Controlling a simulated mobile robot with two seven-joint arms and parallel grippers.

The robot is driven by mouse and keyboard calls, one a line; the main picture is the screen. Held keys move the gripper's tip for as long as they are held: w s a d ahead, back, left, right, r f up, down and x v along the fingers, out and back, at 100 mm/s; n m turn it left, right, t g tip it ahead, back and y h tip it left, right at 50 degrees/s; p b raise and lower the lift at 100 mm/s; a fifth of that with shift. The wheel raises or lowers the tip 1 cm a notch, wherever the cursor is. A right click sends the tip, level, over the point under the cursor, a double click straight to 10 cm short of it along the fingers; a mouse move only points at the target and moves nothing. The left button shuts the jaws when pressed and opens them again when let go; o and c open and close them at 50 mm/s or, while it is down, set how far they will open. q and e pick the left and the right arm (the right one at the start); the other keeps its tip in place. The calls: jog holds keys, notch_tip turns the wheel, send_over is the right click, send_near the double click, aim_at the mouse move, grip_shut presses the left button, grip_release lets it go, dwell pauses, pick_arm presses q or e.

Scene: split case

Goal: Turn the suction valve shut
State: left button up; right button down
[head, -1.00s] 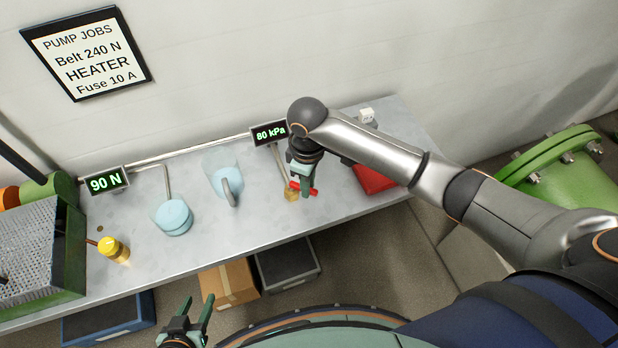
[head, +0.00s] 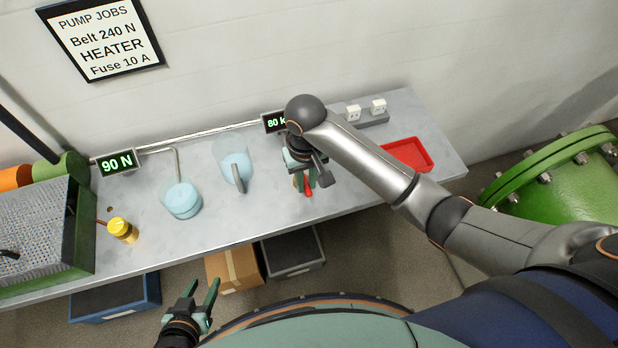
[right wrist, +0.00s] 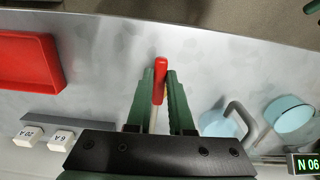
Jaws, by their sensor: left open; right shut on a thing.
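My right gripper (head: 303,181) comes down from above and is shut on the handle. In the right wrist view the red handle (right wrist: 160,82) sits between the two green fingers (right wrist: 158,98). A pressure display (head: 274,122) behind the valve is partly covered by my arm and starts with 80. My left gripper (head: 202,291) is open and empty, in front of the bench.
A red tray (head: 408,153) and white fuse blocks (head: 378,105) are right. A 90 N display (head: 117,162) stands left.

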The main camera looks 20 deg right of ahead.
jog(key=shift+w+a+m, duration=0.1)
jog(key=shift+m, duration=0.2)
jog(key=c, duration=0.8)
grip_release()
notch_tip(320, 180, up, 13)
jog(key=shift+f, duration=0.2)
dwell(0.5)
jog(key=s+a+f+n+t+y, duration=0.2)
jog(key=s+f+y, duration=0.2)
jog(key=s+f, duration=0.4)
jog(key=s+d+f+t+h, duration=0.2)
jog(key=s+d+f+h, duration=0.2)
jog(key=s+d, duration=0.75)
jog(key=w+a+f+t+y, duration=0.2)
jog(key=w+f+t, duration=0.3)
jog(key=f, duration=0.6)
jog(key=shift+w+a, duration=0.25)
jog(key=shift+a, duration=0.2)
